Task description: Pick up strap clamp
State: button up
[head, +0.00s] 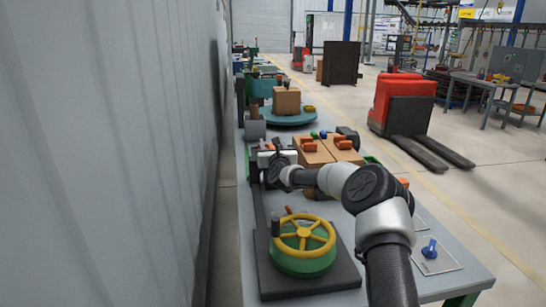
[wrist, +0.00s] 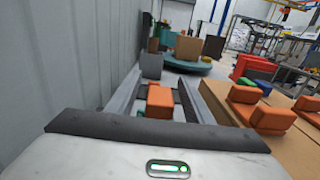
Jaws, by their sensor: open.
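I take the orange block (wrist: 159,97) in the wrist view to be the strap clamp, though its shape is partly hidden. It lies low between the two grey fingers of my gripper (wrist: 160,80), with dark parts beside and below it. The fingers are spread apart, and I see no clear contact with the block. In the head view my gripper (head: 268,150) is over the table's left side by the wall, and a bit of orange shows there. Similar orange pieces (head: 309,144) sit on cardboard boxes (head: 313,157) just to the right; they also show in the wrist view (wrist: 268,115).
A yellow handwheel on a green base (head: 303,262) stands at the near end of the table (head: 448,278). A blue-knobbed part (head: 430,248) lies at the right. A turntable (head: 287,118) with a box is farther back. The wall (head: 150,150) runs close on the left.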

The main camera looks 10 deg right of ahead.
jog(key=shift+w, duration=0.7)
grip_shut()
